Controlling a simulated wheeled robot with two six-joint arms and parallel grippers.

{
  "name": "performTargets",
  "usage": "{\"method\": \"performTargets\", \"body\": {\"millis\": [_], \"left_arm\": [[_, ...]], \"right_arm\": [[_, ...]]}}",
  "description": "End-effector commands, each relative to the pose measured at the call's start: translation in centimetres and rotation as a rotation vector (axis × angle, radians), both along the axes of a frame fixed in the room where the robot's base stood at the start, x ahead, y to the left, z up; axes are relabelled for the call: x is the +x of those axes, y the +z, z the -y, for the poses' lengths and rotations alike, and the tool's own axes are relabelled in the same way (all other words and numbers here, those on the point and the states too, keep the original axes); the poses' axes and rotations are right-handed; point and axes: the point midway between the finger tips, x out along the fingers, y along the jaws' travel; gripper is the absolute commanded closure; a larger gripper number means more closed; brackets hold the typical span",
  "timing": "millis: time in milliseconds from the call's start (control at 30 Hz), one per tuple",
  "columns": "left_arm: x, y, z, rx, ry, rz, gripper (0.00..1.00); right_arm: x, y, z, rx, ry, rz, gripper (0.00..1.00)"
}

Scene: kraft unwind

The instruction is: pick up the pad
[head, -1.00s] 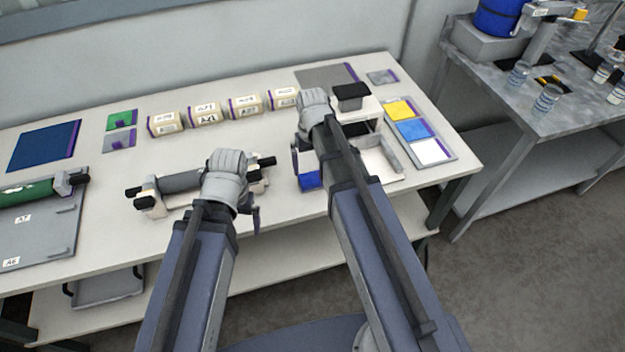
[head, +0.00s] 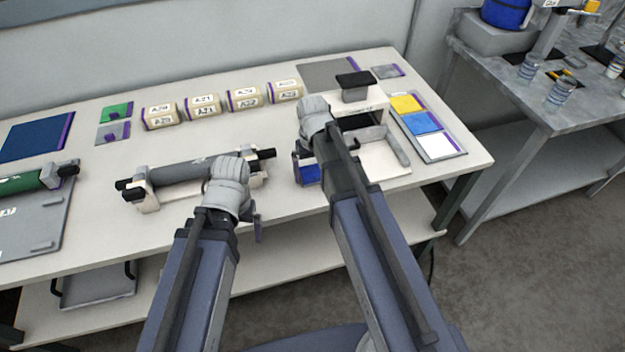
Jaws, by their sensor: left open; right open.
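Which item is the pad I cannot tell for sure. A small blue block (head: 309,174) in a dark frame lies beside my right forearm. Flat green (head: 116,112) and grey (head: 112,132) pieces with purple edges lie at the back left. A tray (head: 459,153) at the right holds flat yellow (head: 406,104), blue (head: 421,122) and white (head: 435,147) pieces. My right gripper (head: 314,116) is open, left of the black-topped white device. My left gripper (head: 230,178) is open at the right part of a grey roller. Both grippers' fingertips are mostly hidden.
The grey roller (head: 183,171) lies on a white cradle at the front. Several labelled cream blocks (head: 202,106) stand in a row behind. The white device (head: 393,157) with a black top (head: 355,80) stands at right. A green roller (head: 22,182) is at far left.

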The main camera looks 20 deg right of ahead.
Motion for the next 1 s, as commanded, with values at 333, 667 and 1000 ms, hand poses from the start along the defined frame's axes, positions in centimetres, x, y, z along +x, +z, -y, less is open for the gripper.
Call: {"method": "performTargets", "body": {"millis": [333, 667, 1000], "left_arm": [[0.01, 0.08, 0.0, 0.0, 0.0, 0.0, 0.02], [0.0, 0.08, 0.0, 0.0, 0.0, 0.0, 0.02], [0.0, 0.14, 0.0, 0.0, 0.0, 0.0, 0.02]], "right_arm": [[0.0, 0.08, 0.01, 0.0, 0.0, 0.0, 0.17], [-0.01, 0.08, 0.01, 0.0, 0.0, 0.0, 0.54], [-0.01, 0.14, 0.01, 0.0, 0.0, 0.0, 0.75]]}}
